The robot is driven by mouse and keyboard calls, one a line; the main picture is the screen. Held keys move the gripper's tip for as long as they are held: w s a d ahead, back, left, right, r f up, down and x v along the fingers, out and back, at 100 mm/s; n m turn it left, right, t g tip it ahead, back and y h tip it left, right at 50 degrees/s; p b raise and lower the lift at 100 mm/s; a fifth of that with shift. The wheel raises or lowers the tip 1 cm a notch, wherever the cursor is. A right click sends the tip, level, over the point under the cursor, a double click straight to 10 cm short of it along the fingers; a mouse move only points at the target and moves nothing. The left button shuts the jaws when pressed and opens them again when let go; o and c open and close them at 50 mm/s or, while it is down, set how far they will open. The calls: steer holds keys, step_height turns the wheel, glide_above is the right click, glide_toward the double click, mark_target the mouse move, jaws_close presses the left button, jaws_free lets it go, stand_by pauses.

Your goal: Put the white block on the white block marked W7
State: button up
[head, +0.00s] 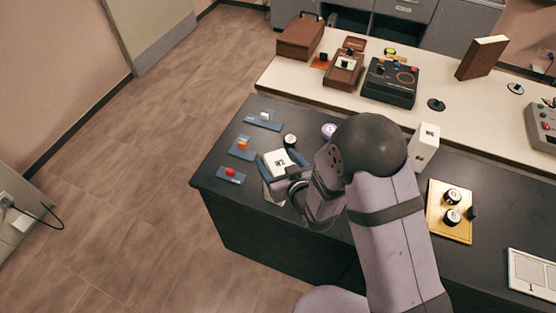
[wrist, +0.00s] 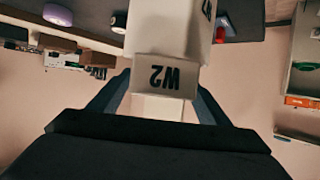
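A white block marked W2 (head: 277,160) is at the left part of the dark counter (head: 232,264), between the fingers of my gripper (head: 282,172). In the wrist view its W2 face (wrist: 164,76) shows upside down, with the dark fingers close on both sides. A longer white face (wrist: 168,32) extends behind it, with a partly cut-off dark mark. I cannot tell whether that belongs to the same block. Another white block (head: 424,147) stands upright right of my arm; its small mark is hard to read. I cannot make out a W7 mark clearly.
Three blue plates (head: 231,175) with coloured switches lie along the counter's left end. A black-and-white round piece (head: 290,141) and a purple-ringed one (head: 328,131) are nearby. A yellow plate (head: 436,233) with two knobs lies right. Brown and black devices (head: 389,84) stand on the pale back surface.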

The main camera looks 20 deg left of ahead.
steer(key=shift+r, duration=0.25)
steer(key=shift+s+d, duration=0.25)
steer(key=p+v, duration=0.8)
steer(key=v, duration=0.3)
steer(key=shift+r, duration=0.2)
steer(key=shift+d, duration=0.1)
stand_by(0.3)
